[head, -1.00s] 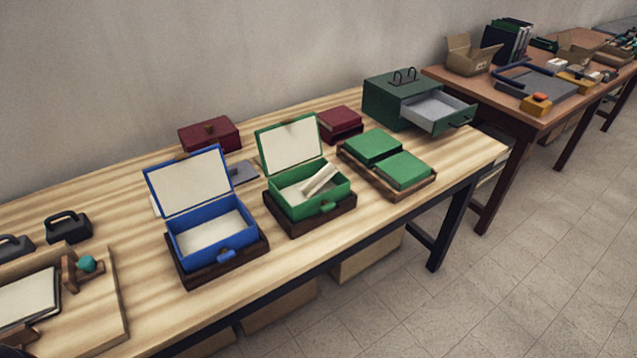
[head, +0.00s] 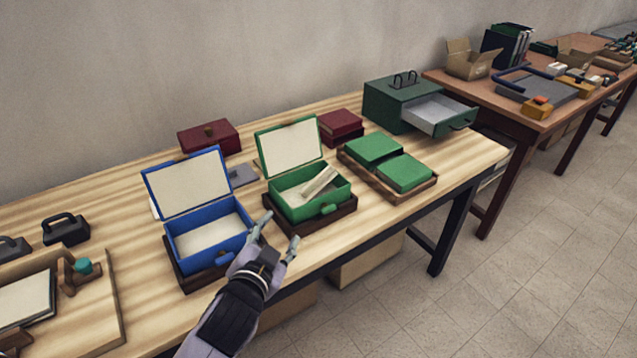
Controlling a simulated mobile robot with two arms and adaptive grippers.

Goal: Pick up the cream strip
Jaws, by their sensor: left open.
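A cream strip (head: 320,183) lies tilted inside the open green box (head: 313,206), partly propped toward its right side. The green box has its lid (head: 290,146) up and sits on a dark wooden base. My left gripper (head: 279,231) is open and empty. In the picture it is just below and left of the green box, in front of the right edge of the open blue box (head: 205,240). My right gripper is not in view.
A tray with two green boxes (head: 405,172) stands right of the green box. A dark green cabinet (head: 398,105) with an open drawer is behind it. Dark red boxes (head: 341,126) stand at the back. Raised lids stand up behind both open boxes.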

